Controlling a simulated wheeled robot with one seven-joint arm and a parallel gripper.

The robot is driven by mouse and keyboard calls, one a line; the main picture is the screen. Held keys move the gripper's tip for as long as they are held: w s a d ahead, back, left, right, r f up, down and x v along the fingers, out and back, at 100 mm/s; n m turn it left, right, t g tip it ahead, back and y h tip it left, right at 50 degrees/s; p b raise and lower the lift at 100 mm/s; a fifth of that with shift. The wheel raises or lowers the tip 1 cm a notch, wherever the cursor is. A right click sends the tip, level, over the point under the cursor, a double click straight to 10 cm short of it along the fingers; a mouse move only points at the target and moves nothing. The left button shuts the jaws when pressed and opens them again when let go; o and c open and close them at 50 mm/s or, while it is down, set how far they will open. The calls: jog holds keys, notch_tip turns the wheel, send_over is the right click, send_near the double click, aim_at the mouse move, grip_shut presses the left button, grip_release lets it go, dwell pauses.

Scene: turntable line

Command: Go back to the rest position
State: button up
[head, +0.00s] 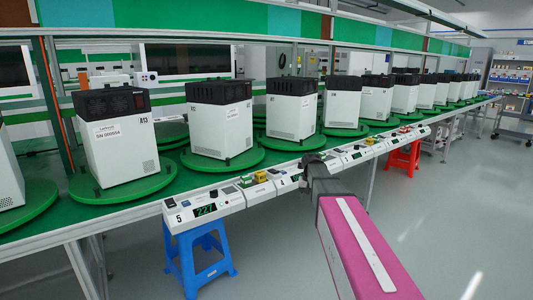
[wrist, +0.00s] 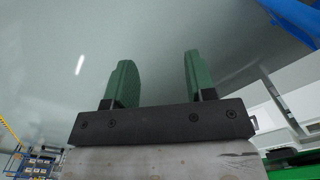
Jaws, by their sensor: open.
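My gripper shows in the wrist view (wrist: 158,78) with two green fingers standing apart and nothing between them. Behind the fingers is plain grey floor. In the head view my pink arm reaches in from the lower right, and its dark end lies in front of the bench's front edge, near the row of control panels (head: 290,182). The fingers cannot be made out in the head view.
White machines with black tops, one marked A13 (head: 118,150), stand on green turntables (head: 222,158) along the bench. A blue stool (head: 198,258) and a red stool (head: 403,158) stand by it. The grey floor (head: 460,215) at right is clear.

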jog(key=s+f, duration=0.7)
jog(key=s, duration=0.5)
jog(key=s+f+n, duration=0.1)
jog(key=s+f, duration=0.6)
jog(key=s, duration=0.5)
jog(key=shift+s+f, duration=0.15)
jog(key=shift+s, duration=0.1)
